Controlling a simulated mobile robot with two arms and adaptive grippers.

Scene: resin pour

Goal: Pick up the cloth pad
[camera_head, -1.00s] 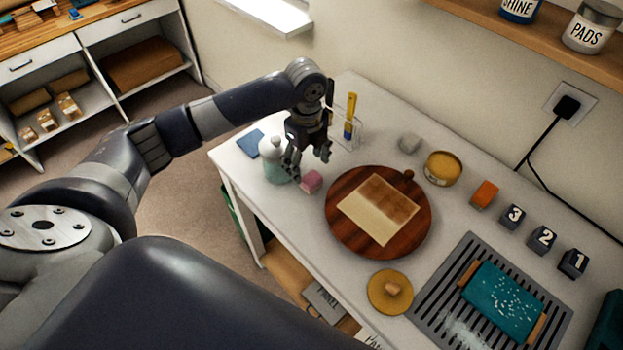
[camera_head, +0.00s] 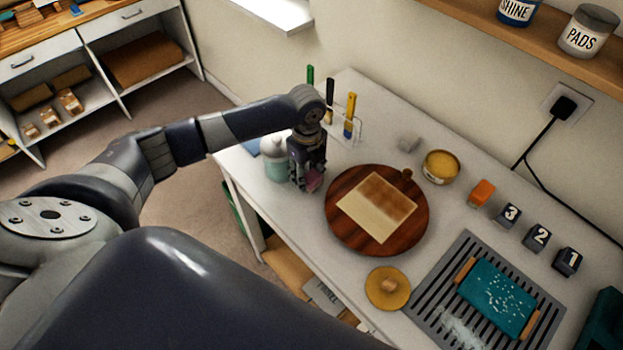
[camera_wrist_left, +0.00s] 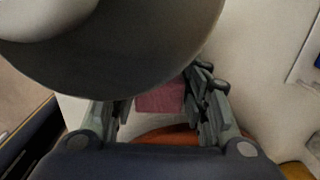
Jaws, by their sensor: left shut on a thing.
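The cloth pad, a small pink block (camera_head: 314,181), is on the white bench just left of the round wooden board. My left gripper (camera_head: 305,184) points down over it and is shut on it, hiding most of it in the head view. In the left wrist view the pink pad (camera_wrist_left: 161,98) sits between the two fingers of my left gripper (camera_wrist_left: 162,108). I cannot tell whether it is touching the bench. My right gripper is not in view.
A white-topped bottle (camera_head: 275,160) stands close left of the gripper. The round wooden board (camera_head: 345,232) with a panel is close to its right. A tool holder (camera_head: 350,130) stands behind.

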